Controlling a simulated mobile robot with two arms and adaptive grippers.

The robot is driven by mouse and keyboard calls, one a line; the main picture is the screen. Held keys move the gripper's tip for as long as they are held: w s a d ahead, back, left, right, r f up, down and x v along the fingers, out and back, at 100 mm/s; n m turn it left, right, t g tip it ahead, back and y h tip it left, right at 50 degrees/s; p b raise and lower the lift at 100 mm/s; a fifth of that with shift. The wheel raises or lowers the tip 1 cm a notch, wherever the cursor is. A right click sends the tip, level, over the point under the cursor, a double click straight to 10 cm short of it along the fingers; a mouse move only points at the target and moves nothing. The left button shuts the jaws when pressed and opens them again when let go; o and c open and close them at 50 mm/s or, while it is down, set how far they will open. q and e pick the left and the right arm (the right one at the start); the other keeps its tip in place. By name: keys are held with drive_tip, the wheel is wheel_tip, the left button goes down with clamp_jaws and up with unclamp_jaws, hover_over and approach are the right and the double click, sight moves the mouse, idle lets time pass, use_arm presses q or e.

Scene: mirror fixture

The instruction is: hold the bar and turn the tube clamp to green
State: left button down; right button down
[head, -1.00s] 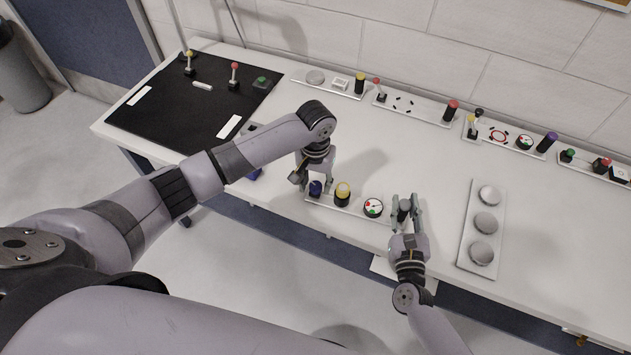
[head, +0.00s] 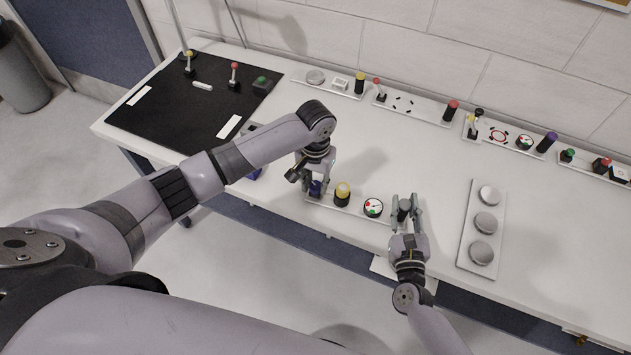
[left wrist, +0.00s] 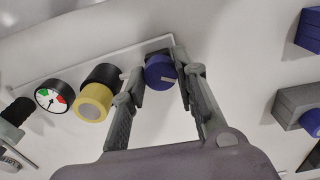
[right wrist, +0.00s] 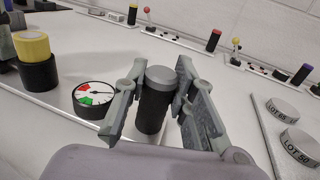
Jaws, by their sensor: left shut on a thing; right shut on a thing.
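A strip (head: 355,208) near the table's front edge carries a blue knob (left wrist: 160,72), a black-and-yellow cylinder (head: 342,193), a dial with red and green marks (head: 373,207) and an upright black bar with a grey top (right wrist: 155,100). My left gripper (head: 312,187) is shut on the blue knob, with a finger on either side; it also shows in the left wrist view (left wrist: 160,80). My right gripper (head: 405,208) is shut on the black bar, with fingers on both sides. In the right wrist view the dial (right wrist: 94,95) has its needle pointing right, off the green mark.
A plate with several silver discs (head: 468,248) lies right of my right gripper. Strips with knobs, levers and buttons (head: 420,105) line the wall. A black mat (head: 175,110) with levers covers the left end. The table's middle is clear.

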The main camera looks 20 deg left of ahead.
sight(315, 185)
use_arm(q)
drive_tip(key=m, duration=0.7)
idle(0.6)
drive_tip(key=c, duration=1.2)
unclamp_jaws()
drive_tip(key=shift+c, duration=0.2)
wheel_tip(315, 185, up, 12)
